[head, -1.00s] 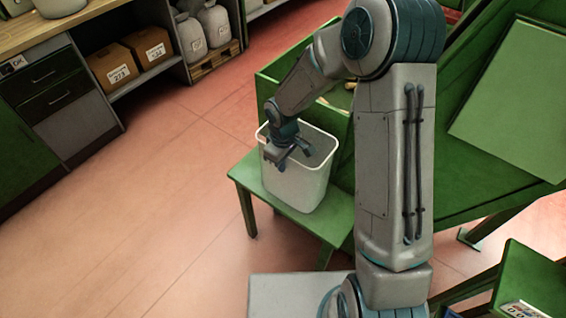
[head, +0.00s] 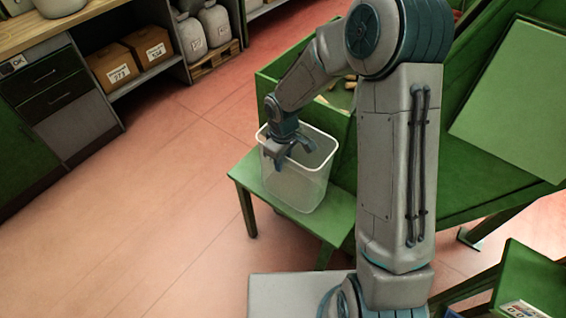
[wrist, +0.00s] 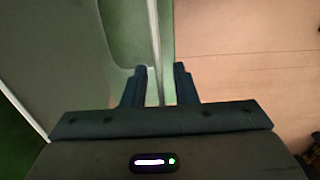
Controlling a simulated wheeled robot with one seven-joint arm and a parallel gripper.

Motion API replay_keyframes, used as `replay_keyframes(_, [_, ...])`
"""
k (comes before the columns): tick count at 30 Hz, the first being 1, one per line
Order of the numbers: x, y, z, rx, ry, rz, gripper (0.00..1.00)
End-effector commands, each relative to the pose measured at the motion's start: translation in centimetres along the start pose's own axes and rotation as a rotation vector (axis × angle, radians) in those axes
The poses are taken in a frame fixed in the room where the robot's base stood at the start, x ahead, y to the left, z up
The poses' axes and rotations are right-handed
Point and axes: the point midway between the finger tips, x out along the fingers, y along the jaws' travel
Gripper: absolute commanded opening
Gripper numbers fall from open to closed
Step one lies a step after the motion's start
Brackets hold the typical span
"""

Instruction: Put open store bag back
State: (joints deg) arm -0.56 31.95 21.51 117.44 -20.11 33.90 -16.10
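Two pale grey sacks (head: 213,26) stand on a small wooden pallet under the counter at the back; I cannot tell whether either is open. A pale, see-through bin (head: 297,190) with a white rim stands upright on a green stool. My gripper (head: 288,156) points down at the bin's rim. In the wrist view, my gripper's (wrist: 160,72) two fingers are apart, one on each side of the bin's thin wall (wrist: 154,40). A gap shows beside the wall, so they are not closed on it.
The green stool (head: 252,181) stands against a large green trough (head: 455,205). Labelled cardboard boxes (head: 112,68) sit on the shelf beside the pallet (head: 215,58). The reddish floor (head: 150,190) at left is clear. Another green stool (head: 535,280) is at lower right.

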Motion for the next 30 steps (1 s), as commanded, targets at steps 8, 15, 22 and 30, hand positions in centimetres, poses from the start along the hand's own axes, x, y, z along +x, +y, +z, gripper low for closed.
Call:
replay_keyframes(8, [-6.2, 0.1, 0.0, 0.001, 0.004, 0.004, 0.26])
replay_keyframes(15, [-9.6, 0.1, 0.0, 0.000, 0.001, 0.002, 0.26])
replay_keyframes(22, [-10.4, 0.0, 0.1, 0.002, 0.000, 0.002, 0.26])
replay_keyframes(30, [-14.1, 0.1, 4.7, 0.165, 0.002, 0.074, 0.26])
